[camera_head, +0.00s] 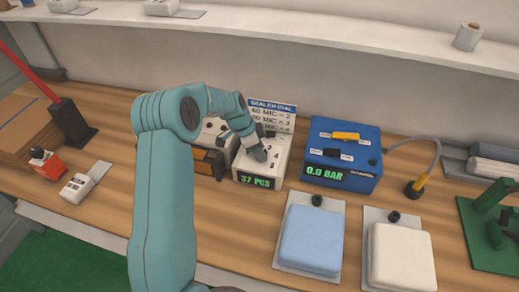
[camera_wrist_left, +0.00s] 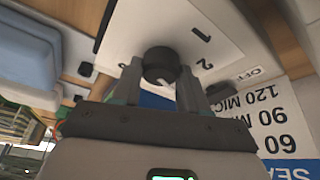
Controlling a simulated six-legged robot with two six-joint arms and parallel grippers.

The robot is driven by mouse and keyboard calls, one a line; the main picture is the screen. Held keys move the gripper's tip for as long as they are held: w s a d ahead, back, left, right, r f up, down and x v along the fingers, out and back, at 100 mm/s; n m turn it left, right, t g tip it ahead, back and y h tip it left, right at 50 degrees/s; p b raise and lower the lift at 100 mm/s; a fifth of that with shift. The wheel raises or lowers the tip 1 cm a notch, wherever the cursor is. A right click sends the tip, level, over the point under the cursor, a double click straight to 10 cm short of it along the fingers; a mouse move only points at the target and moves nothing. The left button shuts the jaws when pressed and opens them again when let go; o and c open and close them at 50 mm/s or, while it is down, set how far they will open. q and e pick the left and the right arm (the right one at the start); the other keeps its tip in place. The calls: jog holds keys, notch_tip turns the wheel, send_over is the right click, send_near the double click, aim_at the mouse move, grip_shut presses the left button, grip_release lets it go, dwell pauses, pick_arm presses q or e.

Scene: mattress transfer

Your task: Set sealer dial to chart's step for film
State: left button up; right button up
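The white sealer (camera_head: 243,168) stands at the back of the bench, with a green "37 PCS" display on its front. Its dark round dial (camera_wrist_left: 160,65) shows in the left wrist view, near marks "1", "2" and "OFF"; its pale pointer is too unclear to read as a setting. The "SEALER DIAL" chart (camera_head: 271,113) stands behind, listing 60, 90 and 120 MIC; the 60 MIC row seems to read 2. My left gripper (camera_wrist_left: 160,85) has its fingers on either side of the dial; whether they touch it is unclear. My right gripper is not in view.
A blue box (camera_head: 342,155) reading "0.0 BAR" stands right of the sealer, with a hose beside it. Blue (camera_head: 311,240) and cream (camera_head: 400,257) pads lie in front. A small white device (camera_head: 84,183) reading "37" lies left. Open wood lies before the sealer.

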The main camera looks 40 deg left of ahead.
pick_arm(q)
jog(key=shift+c, duration=1)
jog(key=shift+f+n+b, duration=0.15)
jog(key=shift+n+b, duration=0.15)
jog(key=shift+b, duration=0.25)
jog(key=n+y+b, duration=0.1)
jog(key=n+b, duration=0.1)
jog(key=b, duration=0.1)
jog(key=shift+d+n+t, duration=0.1)
jog(key=shift+n+t, duration=0.2)
jog(key=shift+n, duration=0.1)
jog(key=n+y+b, duration=0.1)
jog(key=n+b, duration=0.1)
jog(key=n, duration=0.2)
jog(key=shift+d+y, duration=0.1)
jog(key=shift+y, duration=0.2)
jog(key=shift+s+n+y+b, duration=0.1)
jog(key=shift+n+y+b, duration=0.4)
jog(key=shift+n+b, duration=0.7)
jog(key=o, duration=1.1)
jog(key=shift+r, duration=0.2)
jog(key=shift+c, duration=0.2)
jog(key=shift+d, duration=0.1)
